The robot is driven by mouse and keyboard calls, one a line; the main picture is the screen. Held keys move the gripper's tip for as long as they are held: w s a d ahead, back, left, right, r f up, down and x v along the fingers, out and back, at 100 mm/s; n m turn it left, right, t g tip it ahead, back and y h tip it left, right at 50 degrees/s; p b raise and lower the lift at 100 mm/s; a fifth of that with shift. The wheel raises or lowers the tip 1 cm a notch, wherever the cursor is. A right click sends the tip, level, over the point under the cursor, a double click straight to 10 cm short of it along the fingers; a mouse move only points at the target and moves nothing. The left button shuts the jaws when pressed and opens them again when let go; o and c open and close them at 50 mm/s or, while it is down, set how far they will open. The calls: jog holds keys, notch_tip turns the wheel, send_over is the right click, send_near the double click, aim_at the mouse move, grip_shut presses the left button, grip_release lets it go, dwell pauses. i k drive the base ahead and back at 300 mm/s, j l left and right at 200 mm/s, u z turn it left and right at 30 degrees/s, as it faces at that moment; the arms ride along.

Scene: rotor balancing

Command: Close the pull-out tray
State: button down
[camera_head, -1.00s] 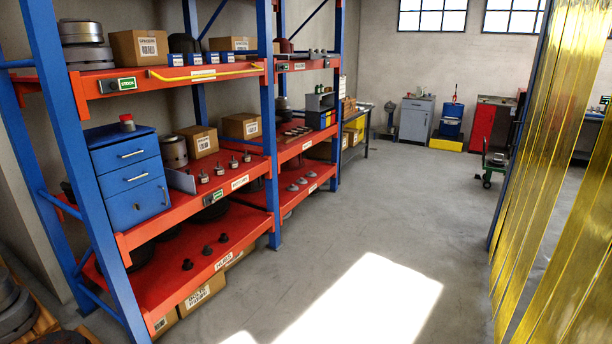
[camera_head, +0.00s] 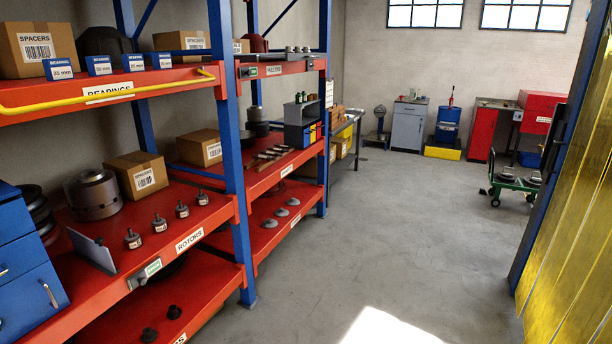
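No part of my gripper or arm shows. I cannot tell for certain which piece is the pull-out tray. The red PULLERS level (camera_head: 290,68) in the far rack bay has a grey top with several small grey parts on it and a green tag at its left end. I cannot tell how far it stands out. The red BEARINGS shelf (camera_head: 150,84) in the near bay has a yellow bar (camera_head: 110,95) along its front. It carries blue boxes (camera_head: 100,65) and a SPACERS carton (camera_head: 38,48).
A blue rack post (camera_head: 234,150) stands between the bays. A blue drawer cabinet (camera_head: 25,270) is at lower left, beside the ROTORS shelf (camera_head: 190,240). The grey floor (camera_head: 400,220) is clear in the middle. A yellow strip curtain (camera_head: 575,210) hangs at right; a green cart (camera_head: 515,188) stands beyond.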

aim_at(289, 56)
jog(key=i, duration=2.05)
